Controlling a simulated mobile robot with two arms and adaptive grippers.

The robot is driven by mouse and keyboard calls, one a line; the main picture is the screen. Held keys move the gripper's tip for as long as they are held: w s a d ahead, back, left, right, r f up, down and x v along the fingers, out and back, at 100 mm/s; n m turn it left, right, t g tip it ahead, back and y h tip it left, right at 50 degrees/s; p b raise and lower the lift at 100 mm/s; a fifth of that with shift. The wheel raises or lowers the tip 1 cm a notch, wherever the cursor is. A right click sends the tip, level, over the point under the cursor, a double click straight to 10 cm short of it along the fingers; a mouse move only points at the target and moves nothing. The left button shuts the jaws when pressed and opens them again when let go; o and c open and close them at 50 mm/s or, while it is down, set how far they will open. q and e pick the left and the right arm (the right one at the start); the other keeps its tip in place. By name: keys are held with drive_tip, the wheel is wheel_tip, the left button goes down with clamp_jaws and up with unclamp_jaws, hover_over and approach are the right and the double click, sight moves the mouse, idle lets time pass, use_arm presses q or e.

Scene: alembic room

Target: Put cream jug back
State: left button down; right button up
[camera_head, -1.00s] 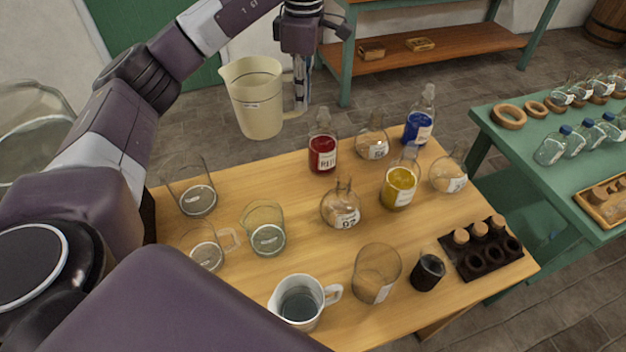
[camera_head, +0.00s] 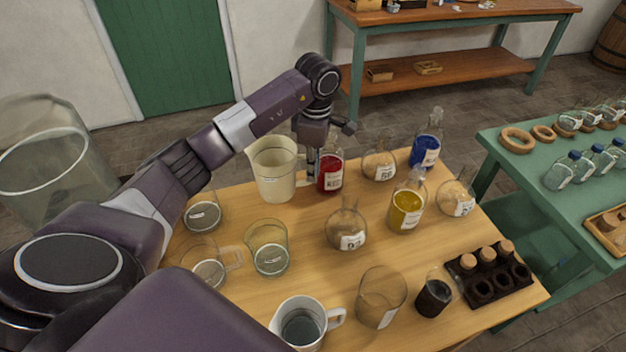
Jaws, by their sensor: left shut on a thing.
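The cream jug (camera_head: 274,170) is upright at the back left edge of the wooden table (camera_head: 300,222), with its handle on the right. My left gripper (camera_head: 312,178) points down and is shut on the jug's handle, just left of the red bottle (camera_head: 331,171). I cannot tell whether the jug's base touches the table. My right gripper is not in view.
Glass beakers (camera_head: 269,250) stand in front of the jug. A round flask (camera_head: 346,228), a yellow bottle (camera_head: 407,204) and a blue bottle (camera_head: 425,149) stand to the right. A white mug (camera_head: 303,322) stands at the front. Bare wood lies between the beakers and flask.

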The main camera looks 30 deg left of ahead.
use_arm(q)
wheel_tip(320, 180, down, 4)
drive_tip(key=shift+d+r+p, duration=0.1)
drive_tip(key=shift+p, duration=0.35)
drive_tip(key=shift+f, duration=0.35)
drive_tip(key=shift+f, duration=0.2)
drive_tip(key=c, duration=2.3)
unclamp_jaws()
drive_tip(key=shift+r, duration=0.1)
